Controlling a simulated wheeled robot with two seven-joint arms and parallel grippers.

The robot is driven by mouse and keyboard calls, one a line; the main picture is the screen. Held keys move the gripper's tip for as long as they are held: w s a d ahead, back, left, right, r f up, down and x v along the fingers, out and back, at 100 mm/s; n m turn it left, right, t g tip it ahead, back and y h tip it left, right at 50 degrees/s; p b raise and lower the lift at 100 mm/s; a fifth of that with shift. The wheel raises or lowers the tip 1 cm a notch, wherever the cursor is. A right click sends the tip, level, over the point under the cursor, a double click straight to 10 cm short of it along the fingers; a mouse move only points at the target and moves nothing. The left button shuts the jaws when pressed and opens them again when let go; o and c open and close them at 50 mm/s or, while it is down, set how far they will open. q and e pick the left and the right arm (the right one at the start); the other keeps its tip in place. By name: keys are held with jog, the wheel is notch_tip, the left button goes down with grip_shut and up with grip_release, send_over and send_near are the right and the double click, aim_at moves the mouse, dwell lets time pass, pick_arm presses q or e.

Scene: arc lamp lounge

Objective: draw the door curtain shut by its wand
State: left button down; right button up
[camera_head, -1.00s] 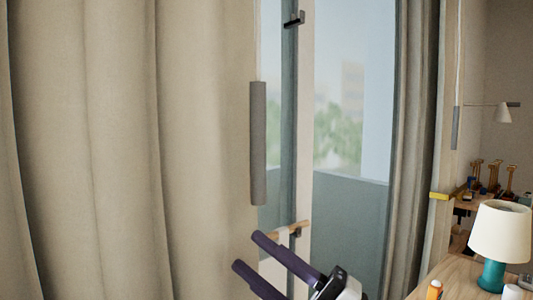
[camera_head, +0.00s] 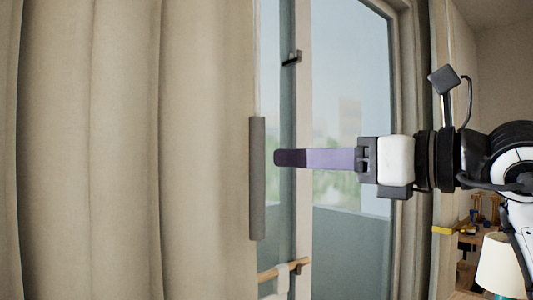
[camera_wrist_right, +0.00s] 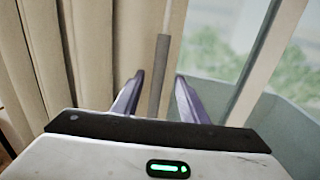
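The wand (camera_head: 257,178) is a dark grey upright grip hanging at the right edge of the drawn-out beige curtain (camera_head: 125,150). It also shows in the right wrist view (camera_wrist_right: 161,70), between the two fingers as seen from there. My right gripper (camera_head: 281,158) reaches in from the right at the wand's height. Its purple fingers are apart, with their tips just short of the wand in the head view. The right wrist view shows the open fingers (camera_wrist_right: 156,90) pointing toward the wand. My left gripper is in neither view.
A glass door (camera_head: 350,110) with dark handle fittings (camera_head: 292,57) lies behind the fingers. A wooden bar (camera_head: 283,269) crosses low beside the curtain edge. A cream lamp (camera_head: 500,265) stands at the lower right.

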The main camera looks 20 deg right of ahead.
aim_at(264, 157)
jog(key=p+x, duration=0.1)
jog(key=x, duration=0.5)
jog(key=shift+a+r+p, duration=0.1)
jog(key=shift+r+p, duration=0.05)
jog(key=shift+p, duration=0.2)
jog(key=shift+x, duration=0.75)
grip_shut()
